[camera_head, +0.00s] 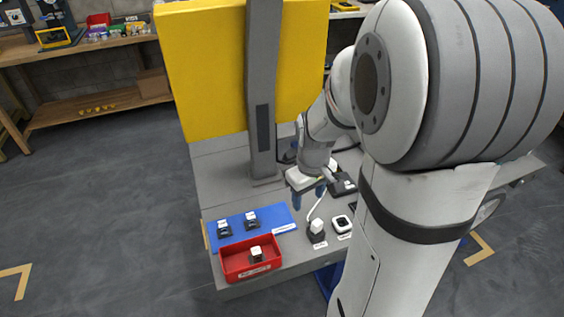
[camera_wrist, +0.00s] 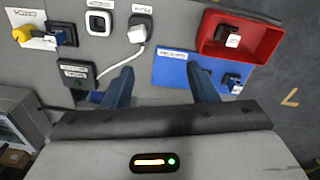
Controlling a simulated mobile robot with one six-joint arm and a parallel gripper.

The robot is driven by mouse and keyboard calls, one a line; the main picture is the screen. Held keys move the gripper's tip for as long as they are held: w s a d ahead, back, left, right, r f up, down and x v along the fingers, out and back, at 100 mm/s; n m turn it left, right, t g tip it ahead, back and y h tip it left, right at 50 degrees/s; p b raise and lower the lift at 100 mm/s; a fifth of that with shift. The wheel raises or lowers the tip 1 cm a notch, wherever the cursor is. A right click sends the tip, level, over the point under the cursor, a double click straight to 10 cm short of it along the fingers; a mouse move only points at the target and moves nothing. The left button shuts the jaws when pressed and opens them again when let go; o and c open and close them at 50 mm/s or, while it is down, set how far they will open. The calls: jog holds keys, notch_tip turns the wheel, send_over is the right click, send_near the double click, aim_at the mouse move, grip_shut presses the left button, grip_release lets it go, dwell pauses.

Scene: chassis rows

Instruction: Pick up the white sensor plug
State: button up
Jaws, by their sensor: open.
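A white plug (camera_head: 316,226) with a white cable stands in a small dark socket on the grey bench top. It also shows in the wrist view (camera_wrist: 136,33), with its cable curving down to the left. My gripper (camera_head: 309,194) is open and empty above the bench, behind the plug in the head view. In the wrist view, its two blue fingers (camera_wrist: 160,80) are spread apart, below the plug in the picture and not touching it. Other white-topped pieces on dark bases sit on the blue mat (camera_head: 269,227) and in the red tray (camera_head: 232,266).
A white square device (camera_head: 342,224) stands right of the plug. In the wrist view, a black labelled box (camera_wrist: 77,75) lies near the left finger, and a yellow connector (camera_wrist: 22,36) is at far left. A grey post (camera_head: 262,100) and yellow panel (camera_head: 205,70) rise behind.

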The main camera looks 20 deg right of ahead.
jog(key=n+b, duration=0.1)
send_over(318, 222)
jog(key=shift+g, duration=0.4)
jog(key=f, duration=0.8)
jog(key=shift+w+a, duration=0.2)
jog(key=shift+a, duration=0.15)
jog(key=f, duration=0.5)
jog(key=f+b, duration=0.1)
jog(key=f, duration=0.2)
jog(key=shift+s+d, duration=0.2)
jog(key=shift+d, duration=0.05)
jog(key=c, duration=1.1)
